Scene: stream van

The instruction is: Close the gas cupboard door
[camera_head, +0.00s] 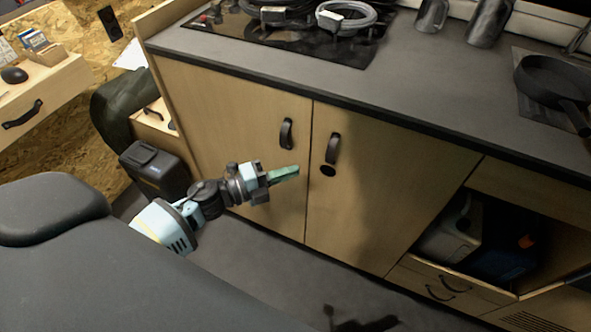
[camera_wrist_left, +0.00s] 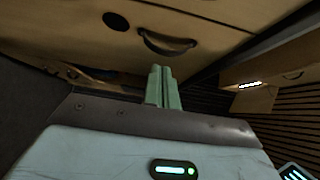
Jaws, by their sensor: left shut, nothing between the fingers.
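Two wooden cupboard doors stand side by side under the dark counter; I cannot tell from markings which is the gas one. The left door (camera_head: 225,125) and the right door (camera_head: 400,175) both look flush with the front, with a thin seam between them. The left door has a black handle (camera_head: 287,133). The right door has a black handle (camera_head: 333,148) and a round black hole (camera_head: 328,170); both also show in the left wrist view, the handle (camera_wrist_left: 165,45) beyond the fingers. My left gripper (camera_head: 297,168) is shut and empty, its green fingers pointing at the doors near the seam. My right gripper is out of view.
An open compartment (camera_head: 530,275) with containers lies to the right of the doors. A dark seat (camera_head: 50,205) fills the lower left. A black case (camera_head: 155,170) stands left of the doors. Dark floor (camera_head: 285,285) is free before the doors. A pan (camera_head: 550,85) sits on the counter.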

